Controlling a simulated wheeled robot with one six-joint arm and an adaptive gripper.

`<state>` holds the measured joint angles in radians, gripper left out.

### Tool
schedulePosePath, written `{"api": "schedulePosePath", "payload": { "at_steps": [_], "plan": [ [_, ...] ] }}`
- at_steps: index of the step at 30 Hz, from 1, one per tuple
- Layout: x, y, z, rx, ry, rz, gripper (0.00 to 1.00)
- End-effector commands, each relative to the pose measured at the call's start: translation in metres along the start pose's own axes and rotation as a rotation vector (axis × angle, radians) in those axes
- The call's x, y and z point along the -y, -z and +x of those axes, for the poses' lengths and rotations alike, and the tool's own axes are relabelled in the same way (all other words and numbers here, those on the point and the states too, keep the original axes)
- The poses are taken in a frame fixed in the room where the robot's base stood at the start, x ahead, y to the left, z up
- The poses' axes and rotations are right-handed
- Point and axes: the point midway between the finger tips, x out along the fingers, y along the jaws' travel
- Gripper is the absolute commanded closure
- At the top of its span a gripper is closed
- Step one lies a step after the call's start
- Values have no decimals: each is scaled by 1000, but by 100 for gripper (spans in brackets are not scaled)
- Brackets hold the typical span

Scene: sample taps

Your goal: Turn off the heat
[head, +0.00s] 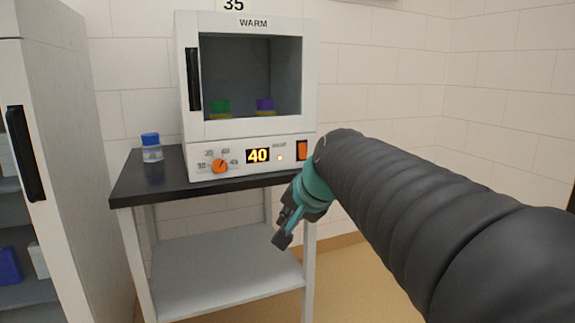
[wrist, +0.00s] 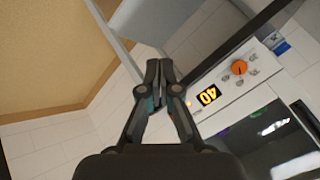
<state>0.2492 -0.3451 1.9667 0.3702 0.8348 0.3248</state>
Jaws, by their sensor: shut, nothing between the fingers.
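A white heating cabinet (head: 230,128) marked WARM stands on a dark-topped table. Its front panel carries an orange knob (head: 219,166) with numbers around it, a lit display (head: 257,156) reading 40, a small lit lamp (head: 280,158) and an orange rocker switch (head: 302,150) at the right end. The knob (wrist: 239,67) and display (wrist: 208,97) also show in the wrist view, upside down. My gripper (head: 282,239) is shut and empty, pointing down in front of the table, below and left of the switch. In the wrist view my gripper (wrist: 159,70) hides part of the panel.
A blue-capped bottle (head: 151,147) stands on the tabletop (head: 140,185) at left. Floor at right is clear.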

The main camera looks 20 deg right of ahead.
Motion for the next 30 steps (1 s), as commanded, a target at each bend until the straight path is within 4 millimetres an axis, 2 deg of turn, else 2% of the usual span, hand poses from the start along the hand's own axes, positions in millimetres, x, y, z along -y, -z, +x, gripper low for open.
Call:
{"api": "schedulePosePath", "payload": {
  "at_steps": [1,6,9,12,15,18,30],
  "plan": [
    [1,30,14,-28,26,95,100],
    [7,130,34,-119,143,393,100],
    [3,181,41,-162,211,536,100],
    [-4,220,45,-194,267,642,100],
    [-9,244,46,-213,306,710,100],
    [-12,257,46,-222,327,746,100],
    [-12,260,46,-224,333,755,100]
  ]
}}
